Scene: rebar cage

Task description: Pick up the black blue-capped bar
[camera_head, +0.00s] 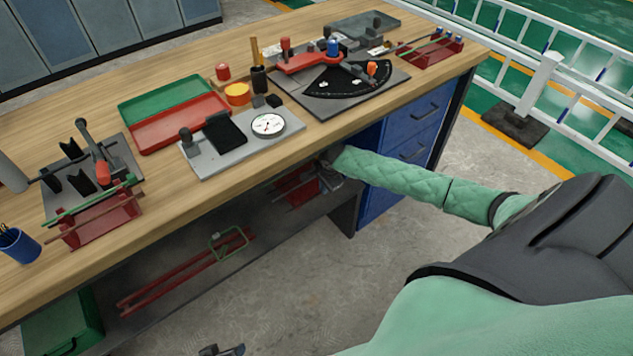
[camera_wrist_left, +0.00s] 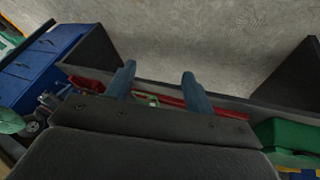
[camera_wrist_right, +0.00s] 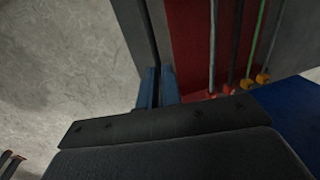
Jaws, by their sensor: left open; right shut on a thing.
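A thin black bar (camera_wrist_right: 150,30) runs between the fingers of my right gripper (camera_wrist_right: 157,75) in the right wrist view. The gripper is shut on it. Its cap is not visible, so I cannot tell its colour. In the head view my right gripper (camera_head: 328,170) is under the bench's front edge, beside the blue drawers, where the bar is hard to make out. My left gripper (camera_wrist_left: 158,85) is open and empty in the left wrist view, with the lower shelf beyond its fingers.
A red rack (camera_wrist_right: 188,40) with several bars, red and orange-yellow capped, is right of the held bar. The blue drawers (camera_head: 408,135) stand close to my right arm. Red bars (camera_head: 180,280) and a green box (camera_head: 62,325) occupy the lower shelf. The bench top (camera_head: 95,110) holds several fixtures.

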